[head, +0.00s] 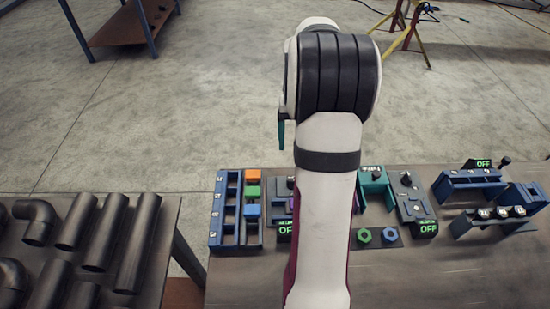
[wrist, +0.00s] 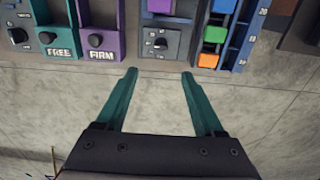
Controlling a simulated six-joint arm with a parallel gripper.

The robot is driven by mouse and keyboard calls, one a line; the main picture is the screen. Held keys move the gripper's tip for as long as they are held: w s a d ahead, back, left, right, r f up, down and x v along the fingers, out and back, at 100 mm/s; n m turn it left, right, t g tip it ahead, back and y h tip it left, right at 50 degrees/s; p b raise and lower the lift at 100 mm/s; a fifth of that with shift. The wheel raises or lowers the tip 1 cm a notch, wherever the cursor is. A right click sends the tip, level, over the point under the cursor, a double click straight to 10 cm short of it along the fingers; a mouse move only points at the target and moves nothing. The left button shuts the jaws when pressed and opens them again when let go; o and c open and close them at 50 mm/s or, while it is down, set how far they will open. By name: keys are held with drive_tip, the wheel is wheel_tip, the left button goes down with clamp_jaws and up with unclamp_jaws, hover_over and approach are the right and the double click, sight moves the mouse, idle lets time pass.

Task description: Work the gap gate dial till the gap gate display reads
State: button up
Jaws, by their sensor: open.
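My gripper (wrist: 158,74) is open and empty in the wrist view, its two teal fingers spread over bare floor. Just beyond the fingertips is a dark panel with a small dial (wrist: 160,43), apart from the fingers. In the head view my arm hides most of the gripper. I cannot tell which dial or display is the gap gate's; the labels are too small. A black knob (head: 505,160) stands by the right display.
Dark pipes (head: 105,232) fill the left table.

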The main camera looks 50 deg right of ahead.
wheel_tip(320, 180, down, 15)
drive_tip(key=shift+r, duration=0.1)
clamp_jaws()
idle(0.4)
